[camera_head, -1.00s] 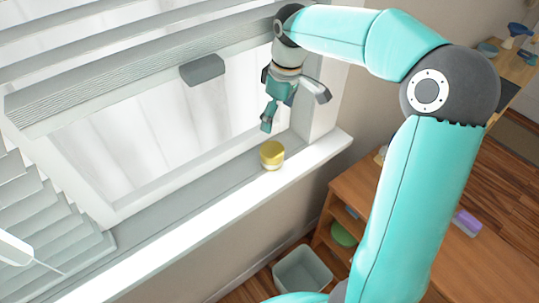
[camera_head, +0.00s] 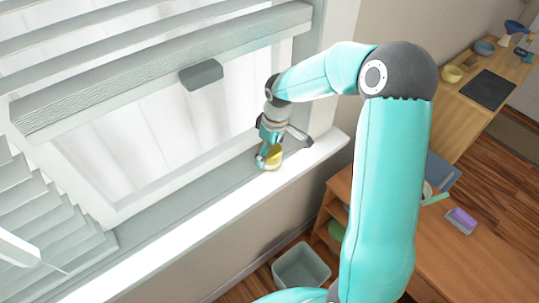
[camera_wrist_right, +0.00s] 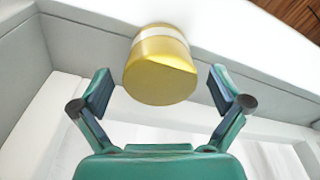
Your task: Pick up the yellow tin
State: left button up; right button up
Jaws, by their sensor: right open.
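The yellow tin (camera_head: 274,157) stands on the white window sill, near its right end. It is yellow with a pale band, and my gripper partly covers it in the head view. In the right wrist view the tin (camera_wrist_right: 160,68) lies between and slightly beyond the two fingertips, with a gap on each side. My right gripper (camera_wrist_right: 160,92) is open and empty, and in the head view it (camera_head: 272,150) is down at the tin. My left gripper is not in view.
The window sill (camera_head: 200,222) is narrow, with the window frame behind it and a drop in front. A grey bin (camera_head: 301,268) stands on the floor below. A wooden shelf unit (camera_head: 480,245) with a purple item (camera_head: 461,220) stands at the right.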

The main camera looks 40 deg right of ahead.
jog(key=shift+f, duration=0.2)
jog(key=c, duration=1.3)
jog(key=shift+c, duration=0.4)
jog(key=shift+r, duration=0.1)
